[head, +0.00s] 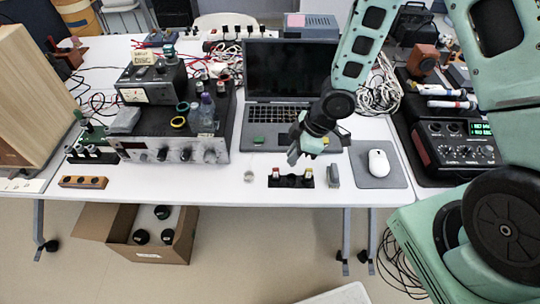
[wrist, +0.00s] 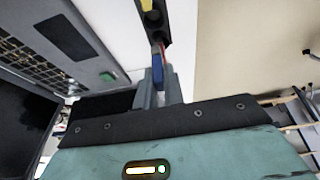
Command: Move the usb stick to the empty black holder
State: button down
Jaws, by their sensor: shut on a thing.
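My gripper (head: 294,154) is low over the front of the white table, by the laptop's front edge. In the wrist view its grey fingers (wrist: 158,88) are shut on a small blue piece, which I take to be the usb stick (wrist: 157,66). The fingers hide part of it, and in the head view I cannot make it out.
The laptop (head: 272,113) is behind the gripper. A grey block (head: 333,175) and a mouse (head: 378,163) on a grey pad lie right of the holder. A wooden holder (head: 83,182) is far left. The front table strip left of the black holder is mostly clear.

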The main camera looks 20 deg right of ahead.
jog(key=shift+s+f, duration=0.15)
jog(key=shift+f, duration=0.1)
jog(key=shift+f+b, duration=2.1)
jog(key=shift+b, duration=0.15)
jog(key=shift+f+b, duration=1)
jog(key=shift+f, duration=0.45)
jog(key=c, duration=1)
grip_release()
jog(key=shift+r, duration=0.1)
notch_tip(320, 180, up, 5)
jog(key=p, duration=0.5)
